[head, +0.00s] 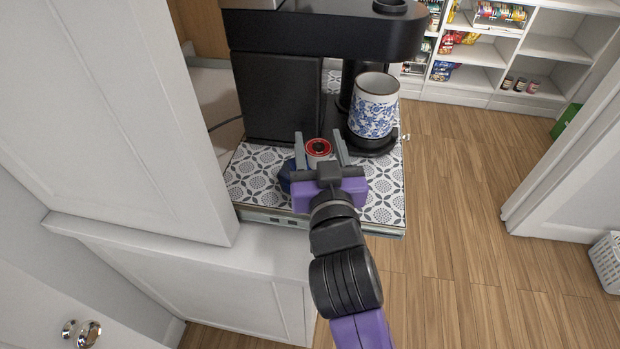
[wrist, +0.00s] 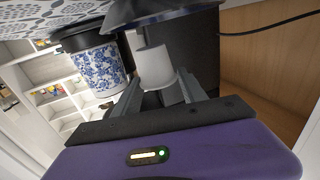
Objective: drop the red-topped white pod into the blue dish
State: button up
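In the wrist view the dark dish (wrist: 150,12) is at the top edge, close to the pod. I cannot tell exactly how far the pod is above it.
A black coffee machine (head: 283,100) stands just behind. A blue-and-white patterned mug (head: 374,108) stands on its base, right of my gripper, and also shows in the wrist view (wrist: 99,72). A white cabinet (head: 115,110) closes off the left. The patterned counter (head: 255,185) has little bare room.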

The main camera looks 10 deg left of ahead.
jog(key=o, duration=0.3)
jog(key=shift+s, duration=0.1)
jog(key=b+v, duration=0.1)
jog(key=v, duration=0.6)
jog(key=shift+s, duration=0.3)
jog(key=shift+d, duration=0.1)
